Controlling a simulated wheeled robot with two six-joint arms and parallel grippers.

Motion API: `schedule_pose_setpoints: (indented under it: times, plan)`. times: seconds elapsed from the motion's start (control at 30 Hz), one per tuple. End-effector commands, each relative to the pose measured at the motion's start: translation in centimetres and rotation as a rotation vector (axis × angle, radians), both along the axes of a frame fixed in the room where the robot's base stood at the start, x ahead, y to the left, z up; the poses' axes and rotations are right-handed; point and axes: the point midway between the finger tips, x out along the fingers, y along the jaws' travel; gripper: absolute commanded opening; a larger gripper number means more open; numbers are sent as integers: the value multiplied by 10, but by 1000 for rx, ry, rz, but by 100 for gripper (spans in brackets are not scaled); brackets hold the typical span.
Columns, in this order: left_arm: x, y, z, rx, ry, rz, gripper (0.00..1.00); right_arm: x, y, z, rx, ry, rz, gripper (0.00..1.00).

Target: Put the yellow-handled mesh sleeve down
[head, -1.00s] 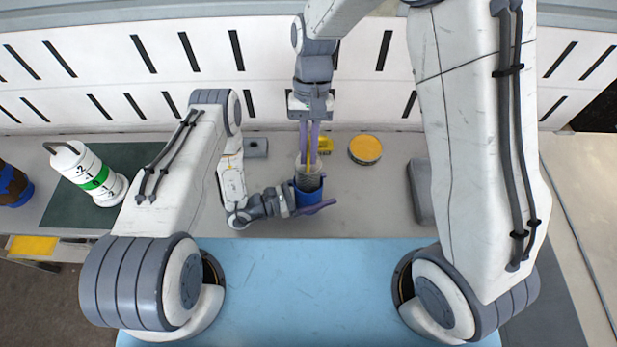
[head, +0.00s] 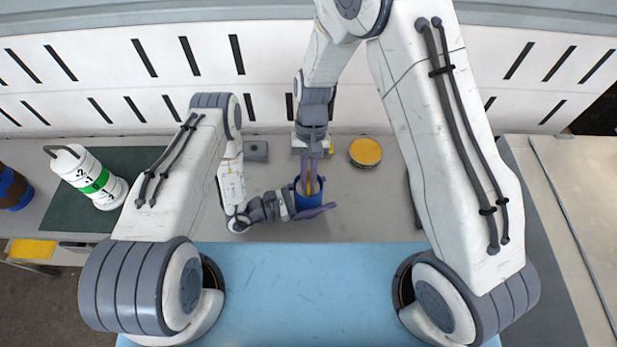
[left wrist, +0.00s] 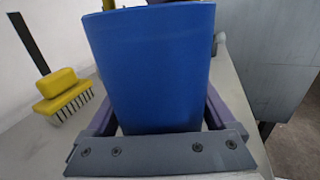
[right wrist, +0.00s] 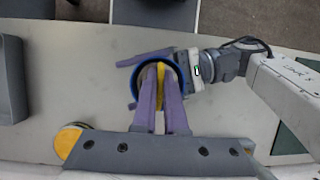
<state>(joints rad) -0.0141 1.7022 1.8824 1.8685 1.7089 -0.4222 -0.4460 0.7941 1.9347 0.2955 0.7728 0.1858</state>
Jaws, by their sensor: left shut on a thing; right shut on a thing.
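The blue cylinder (head: 307,199) stands at mid-table, and my left gripper (head: 312,208) is shut around it from the side. In the left wrist view the blue cylinder (left wrist: 155,70) fills the space between the fingers. My right gripper (head: 311,184) points down into the cylinder's open top, shut on the yellow handle of the mesh sleeve. In the right wrist view the yellow handle (right wrist: 161,88) shows between the purple fingers, inside the blue rim. The mesh part is hidden inside the cylinder, so I cannot tell whether it touches the bottom.
A yellow brush (left wrist: 62,92) is behind the cylinder. A white weight with a green band (head: 94,179) stands on the dark green mat (head: 62,212). The table is bare in front.

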Motion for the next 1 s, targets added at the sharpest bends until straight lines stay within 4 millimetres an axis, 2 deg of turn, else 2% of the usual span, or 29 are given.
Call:
schedule_pose_setpoints:
  times: [0.03,0.1,0.13,0.37,0.5,1.0]
  plan:
    - [0,0,0,0,0,0,22,0,0,-1,0,1,0,0]
    - [0,0,0,0,0,0,22,0,0,-2,0,0,0,29]
    - [0,0,0,0,0,0,22,0,0,-2,0,0,0,39]
    - [0,0,0,0,0,0,22,0,0,-1,0,0,0,39]
    - [0,0,0,0,0,0,22,3,0,7,1,-2,0,39]
    - [0,0,0,0,0,0,22,40,-4,96,1,-4,-1,39]
